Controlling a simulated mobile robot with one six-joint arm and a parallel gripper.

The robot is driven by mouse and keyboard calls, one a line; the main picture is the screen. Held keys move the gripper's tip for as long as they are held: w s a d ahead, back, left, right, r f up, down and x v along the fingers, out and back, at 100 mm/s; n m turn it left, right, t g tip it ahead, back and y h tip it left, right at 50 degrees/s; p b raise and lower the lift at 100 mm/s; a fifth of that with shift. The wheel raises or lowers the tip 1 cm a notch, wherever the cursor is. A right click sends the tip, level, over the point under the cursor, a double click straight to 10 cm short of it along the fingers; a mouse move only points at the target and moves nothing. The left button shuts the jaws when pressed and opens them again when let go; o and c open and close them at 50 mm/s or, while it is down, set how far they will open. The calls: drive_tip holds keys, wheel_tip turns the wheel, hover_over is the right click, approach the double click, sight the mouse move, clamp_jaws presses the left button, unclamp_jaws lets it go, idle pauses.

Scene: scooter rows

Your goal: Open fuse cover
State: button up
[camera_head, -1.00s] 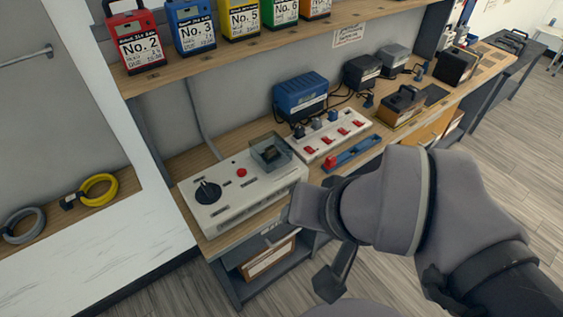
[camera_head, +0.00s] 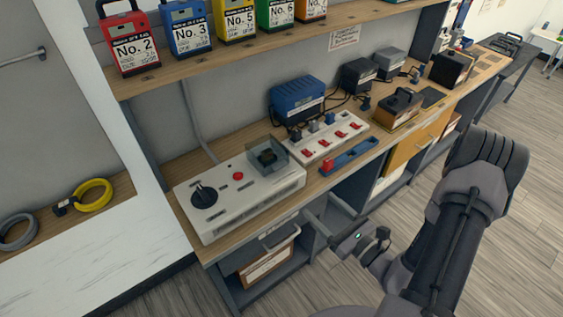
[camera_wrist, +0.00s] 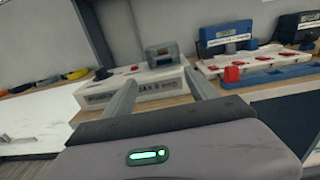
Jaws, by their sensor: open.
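The fuse cover is a smoky clear box (camera_head: 281,153) at the right end of the white control box (camera_head: 262,196) on the bench. A dark part shows inside it. The cover appears down over this part. In the wrist view the cover (camera_wrist: 163,52) stands beyond my finger tips, roughly between them in the picture. My gripper (camera_head: 319,204) is open and empty. It is in front of the bench, apart from the cover. In the wrist view my two fingers (camera_wrist: 160,80) point toward the white box.
The white box also carries a black knob (camera_head: 203,195) and a red button (camera_head: 238,176). A white power strip (camera_head: 325,139) with red switches and a blue tray (camera_head: 349,155) lie to the right. A shelf (camera_head: 270,45) with several colored lockout packs hangs above.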

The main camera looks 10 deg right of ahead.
sight(281, 166)
drive_tip(key=x, duration=0.5)
drive_tip(key=b+x, duration=0.1)
drive_tip(key=x, duration=0.5)
drive_tip(key=b+x, duration=0.1)
drive_tip(key=x, duration=0.5)
drive_tip(key=shift+w+d+f, duration=0.2)
drive_tip(key=shift+w+f, duration=0.05)
drive_tip(key=shift+w, duration=0.05)
clamp_jaws()
